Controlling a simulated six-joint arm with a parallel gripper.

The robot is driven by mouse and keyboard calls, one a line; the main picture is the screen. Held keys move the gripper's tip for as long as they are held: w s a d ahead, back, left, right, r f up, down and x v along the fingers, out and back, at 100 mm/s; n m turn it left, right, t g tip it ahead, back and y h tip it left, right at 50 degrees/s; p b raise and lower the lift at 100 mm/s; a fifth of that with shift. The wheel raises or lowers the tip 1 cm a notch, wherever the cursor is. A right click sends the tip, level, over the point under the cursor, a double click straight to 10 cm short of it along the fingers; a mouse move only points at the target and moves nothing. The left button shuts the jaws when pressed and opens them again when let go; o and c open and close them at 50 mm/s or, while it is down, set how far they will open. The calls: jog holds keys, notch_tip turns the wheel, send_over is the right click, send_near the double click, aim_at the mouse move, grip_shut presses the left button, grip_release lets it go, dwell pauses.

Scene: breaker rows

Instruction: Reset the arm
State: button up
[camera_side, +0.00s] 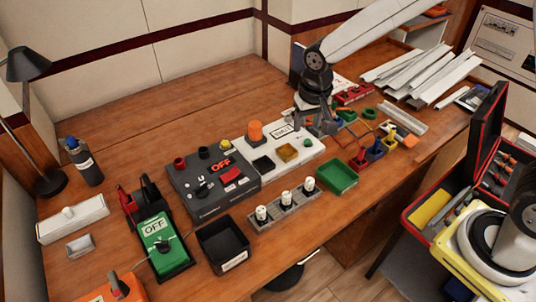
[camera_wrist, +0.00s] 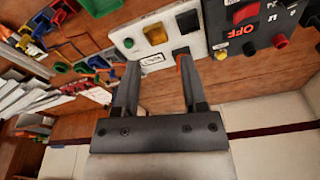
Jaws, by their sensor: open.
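My gripper (camera_side: 322,126) is open and empty. In the side view it hangs at the right end of the white panel (camera_side: 302,152), with the arm reaching in from the upper right. In the wrist view the two fingers of my gripper (camera_wrist: 158,68) are spread apart over the edge of the white panel (camera_wrist: 133,17), with nothing between them. An orange knob on the panel (camera_side: 255,131) stands to its left in the side view. I cannot tell whether the fingertips touch anything.
A dark OFF box (camera_side: 213,183), a green OFF switch (camera_side: 160,246) and a black bin (camera_side: 223,244) stand to the left. A green tray (camera_side: 337,177) and small coloured parts lie nearby. White strips (camera_side: 418,74) are piled behind right.

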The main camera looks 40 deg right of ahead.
jog(key=s+d+n, duration=0.1)
jog(key=s+d, duration=0.2)
jog(key=s, duration=0.4)
jog(key=s+d+n, duration=0.2)
jog(key=s+d, duration=0.1)
jog(key=s, duration=0.4)
jog(key=shift+s+d+f+t, duration=0.35)
jog(key=shift+s+f+t, duration=0.05)
